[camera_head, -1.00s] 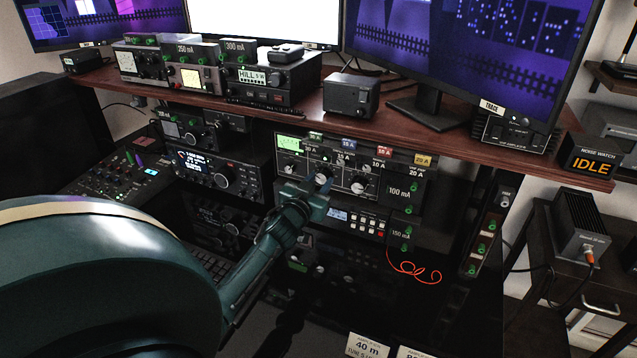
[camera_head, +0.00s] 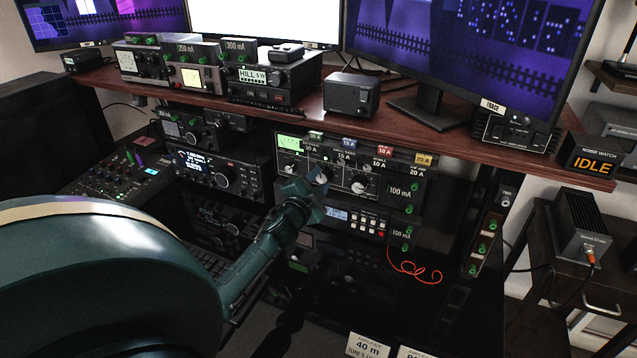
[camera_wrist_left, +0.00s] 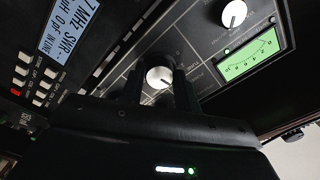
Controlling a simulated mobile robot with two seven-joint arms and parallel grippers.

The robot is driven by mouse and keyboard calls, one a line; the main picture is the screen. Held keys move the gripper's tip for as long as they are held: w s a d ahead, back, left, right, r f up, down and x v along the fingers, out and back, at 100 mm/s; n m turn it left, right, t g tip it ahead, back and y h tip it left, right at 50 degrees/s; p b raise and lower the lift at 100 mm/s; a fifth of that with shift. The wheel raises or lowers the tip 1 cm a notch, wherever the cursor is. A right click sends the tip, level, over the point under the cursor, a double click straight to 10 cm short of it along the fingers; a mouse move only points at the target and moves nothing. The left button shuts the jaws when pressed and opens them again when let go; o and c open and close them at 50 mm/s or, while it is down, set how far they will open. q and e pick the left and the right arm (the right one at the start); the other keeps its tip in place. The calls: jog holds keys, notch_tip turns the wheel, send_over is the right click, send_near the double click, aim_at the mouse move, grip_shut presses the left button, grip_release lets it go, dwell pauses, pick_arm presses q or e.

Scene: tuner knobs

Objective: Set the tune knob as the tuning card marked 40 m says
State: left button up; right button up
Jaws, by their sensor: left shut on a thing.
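My left gripper (camera_head: 318,180) is up against the front of the tuner panel (camera_head: 340,158), below the desk shelf. In the left wrist view its two dark fingers flank a silver-capped knob (camera_wrist_left: 158,77) and are shut on it. Another silver knob (camera_wrist_left: 234,14) sits beside the green meter (camera_wrist_left: 248,55). The tuning card marked 40 m (camera_head: 368,345) stands at the bottom of the head view, its lower lines cut off. My right gripper is not in view.
A second card (camera_head: 412,352) is beside the 40 m card, mostly cut off. The radio with a lit display (camera_head: 208,168) is left of the tuner. A red wire (camera_head: 415,272) hangs below right. The noise watch box (camera_head: 592,160) reads IDLE. The shelf edge (camera_head: 450,150) overhangs the panel.

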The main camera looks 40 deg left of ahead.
pick_arm(q)
jog(key=shift+m, duration=1)
jog(key=o, duration=1)
jog(key=v, duration=1.3)
jog(key=shift+s+b, duration=0.1)
jog(key=shift+b, duration=0.3)
